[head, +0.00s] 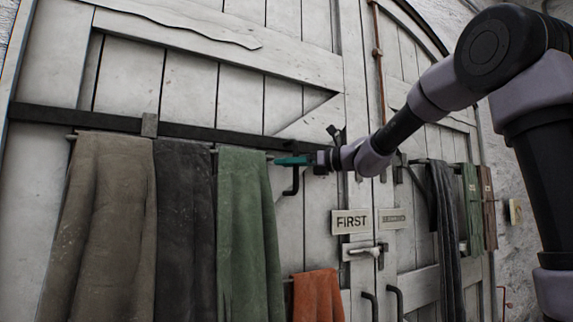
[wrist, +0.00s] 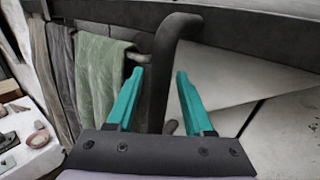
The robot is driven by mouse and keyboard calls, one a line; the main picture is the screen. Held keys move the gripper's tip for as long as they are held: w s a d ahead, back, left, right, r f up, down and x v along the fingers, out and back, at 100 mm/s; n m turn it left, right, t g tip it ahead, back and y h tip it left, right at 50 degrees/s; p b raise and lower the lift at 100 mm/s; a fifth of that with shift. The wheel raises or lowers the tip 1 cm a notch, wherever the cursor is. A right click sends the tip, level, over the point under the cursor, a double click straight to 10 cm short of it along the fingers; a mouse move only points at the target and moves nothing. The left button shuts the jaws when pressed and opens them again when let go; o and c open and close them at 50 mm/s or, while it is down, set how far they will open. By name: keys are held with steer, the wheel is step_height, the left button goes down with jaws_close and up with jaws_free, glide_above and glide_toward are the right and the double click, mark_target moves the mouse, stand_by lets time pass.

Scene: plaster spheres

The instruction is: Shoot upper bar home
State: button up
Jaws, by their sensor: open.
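The upper bar (head: 60,117) is a long dark bar running across the pale plank door in the head view; it also crosses the top of the wrist view (wrist: 250,27). A black bent handle (head: 291,182) hangs at its right part. My gripper (head: 280,160) is at the handle's height, teal fingers pointing left. In the wrist view my gripper (wrist: 160,73) is open and the handle (wrist: 178,28) runs down between the fingers in the picture, touching neither clearly. I cannot tell how deep it sits between them. My wrist hides the bar's right end.
Brown, dark and green cloths (head: 245,230) hang from a rail left of my gripper. A FIRST sign (head: 350,222) and a pale lower bolt (head: 362,251) are below right. An orange cloth (head: 317,296) hangs lower. The wrist view shows a cluttered white surface (wrist: 30,150).

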steer(key=shift+a, duration=0.35)
jaws_close()
steer(key=shift+w, duration=0.1)
stand_by(1.1)
